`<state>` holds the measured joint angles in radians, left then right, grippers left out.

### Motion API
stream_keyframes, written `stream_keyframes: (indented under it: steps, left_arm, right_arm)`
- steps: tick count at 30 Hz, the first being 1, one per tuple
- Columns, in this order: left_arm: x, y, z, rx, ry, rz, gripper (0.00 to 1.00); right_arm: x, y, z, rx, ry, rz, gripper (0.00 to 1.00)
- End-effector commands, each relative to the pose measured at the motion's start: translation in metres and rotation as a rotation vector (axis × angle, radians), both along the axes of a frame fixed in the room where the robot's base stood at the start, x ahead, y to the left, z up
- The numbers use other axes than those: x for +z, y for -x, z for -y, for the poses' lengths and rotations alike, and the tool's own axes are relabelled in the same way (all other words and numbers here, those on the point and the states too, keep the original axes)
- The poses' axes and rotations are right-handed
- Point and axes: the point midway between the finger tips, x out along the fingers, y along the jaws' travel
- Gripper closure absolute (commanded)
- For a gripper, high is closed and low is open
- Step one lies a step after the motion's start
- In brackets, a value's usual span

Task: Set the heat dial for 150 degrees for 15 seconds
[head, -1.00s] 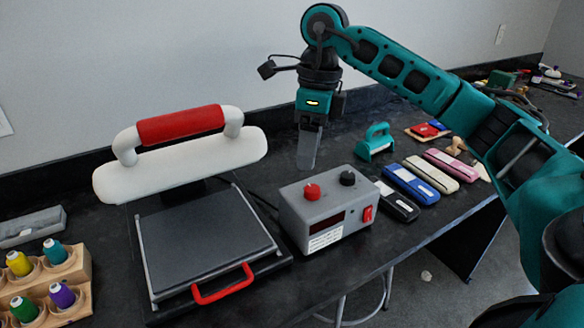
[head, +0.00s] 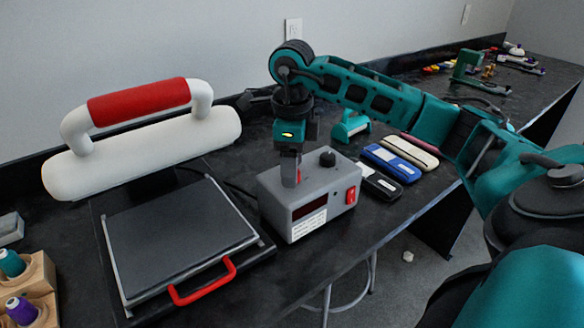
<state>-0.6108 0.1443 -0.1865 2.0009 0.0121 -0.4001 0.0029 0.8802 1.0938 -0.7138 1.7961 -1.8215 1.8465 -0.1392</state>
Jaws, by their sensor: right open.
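The grey control box (head: 275,205) stands on the black bench, right of the heat press. It has a black dial (head: 327,159) on top, a red switch (head: 351,195), a dark display (head: 310,209) and a white label (head: 307,226) on its front. My right gripper (head: 291,178) points straight down over the left part of the box top. It is open, with its fingers at the red dial (head: 298,177), which is mostly hidden behind them. Whether the fingers touch the dial I cannot tell. My left gripper is not in view.
The heat press has a raised white upper plate (head: 150,145), a dark lower plate (head: 180,240) and a red front handle (head: 203,287). Coloured cases (head: 392,162) lie right of the box near a teal tool (head: 350,128). Thread spools in a wooden rack (head: 38,280) stand front left.

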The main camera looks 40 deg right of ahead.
Motion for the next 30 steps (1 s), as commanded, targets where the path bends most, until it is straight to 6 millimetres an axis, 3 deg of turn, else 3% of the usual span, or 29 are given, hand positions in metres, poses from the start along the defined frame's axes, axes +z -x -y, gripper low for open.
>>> stream_keyframes:
  steps: [11, 27, 30]
  left_arm:
    - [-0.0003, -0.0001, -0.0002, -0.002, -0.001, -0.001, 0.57]
    - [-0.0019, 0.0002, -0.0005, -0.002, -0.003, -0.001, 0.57]
    - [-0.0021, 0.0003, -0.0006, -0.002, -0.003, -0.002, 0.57]
  right_arm:
    - [-0.0072, 0.0002, 0.0002, 0.0, 0.001, -0.001, 0.37]
    - [-0.0068, 0.0002, -0.0001, 0.0, -0.001, -0.001, 0.88]
    - [-0.0068, 0.0001, -0.0001, 0.0, -0.001, -0.001, 0.93]
